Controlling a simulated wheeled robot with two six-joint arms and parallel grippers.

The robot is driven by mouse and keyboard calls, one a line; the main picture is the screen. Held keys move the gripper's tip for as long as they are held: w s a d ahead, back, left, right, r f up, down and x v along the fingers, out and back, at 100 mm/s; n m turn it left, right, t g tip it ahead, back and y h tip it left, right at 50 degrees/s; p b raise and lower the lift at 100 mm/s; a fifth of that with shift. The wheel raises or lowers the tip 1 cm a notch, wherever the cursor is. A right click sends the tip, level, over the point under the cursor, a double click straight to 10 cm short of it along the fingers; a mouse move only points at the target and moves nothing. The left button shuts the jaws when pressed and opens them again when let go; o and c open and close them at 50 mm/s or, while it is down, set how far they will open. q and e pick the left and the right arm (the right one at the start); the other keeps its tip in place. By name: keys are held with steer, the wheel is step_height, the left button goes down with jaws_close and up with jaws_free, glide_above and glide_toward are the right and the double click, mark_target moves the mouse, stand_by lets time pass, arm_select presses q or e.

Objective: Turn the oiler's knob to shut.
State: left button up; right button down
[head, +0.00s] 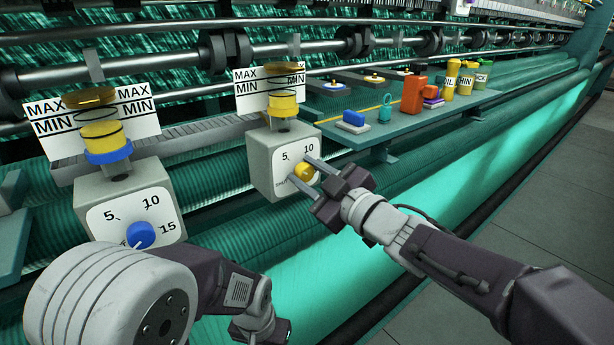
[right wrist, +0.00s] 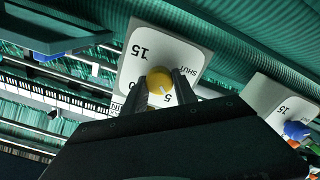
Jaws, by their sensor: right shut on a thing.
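The near oiler on the right is a grey box (head: 262,165) with a white dial face and a yellow knob (head: 305,172). My right gripper (head: 306,173) is shut on this yellow knob, one finger on each side. In the right wrist view the yellow knob (right wrist: 160,82) sits between the fingers. The dial there shows 15, 5 and SHUT. A pale mark on the knob seems to point toward the 5. My left arm is at the lower left; its fingers do not show.
A second oiler (head: 105,195) with a blue knob (head: 140,235) stands to the left. A green shelf (head: 385,135) at right holds a blue block (head: 353,118), a red container (head: 413,94) and several yellow bottles. Grey floor (head: 540,190) lies clear at the right.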

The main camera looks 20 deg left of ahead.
steer(key=n+b, duration=0.1)
steer(key=n, duration=0.1)
steer(key=n+b, duration=0.1)
steer(key=n, duration=0.1)
steer(key=n+b, duration=0.1)
steer(key=n, duration=0.2)
steer(key=shift+f+b, duration=0.25)
steer(key=shift+b, duration=0.1)
steer(key=n+b, duration=0.2)
steer(key=n, duration=0.2)
steer(key=shift+n+b, duration=0.5)
steer(key=shift+n, duration=0.9)
steer(key=c, duration=1)
jaws_free()
steer(key=shift+s, duration=0.1)
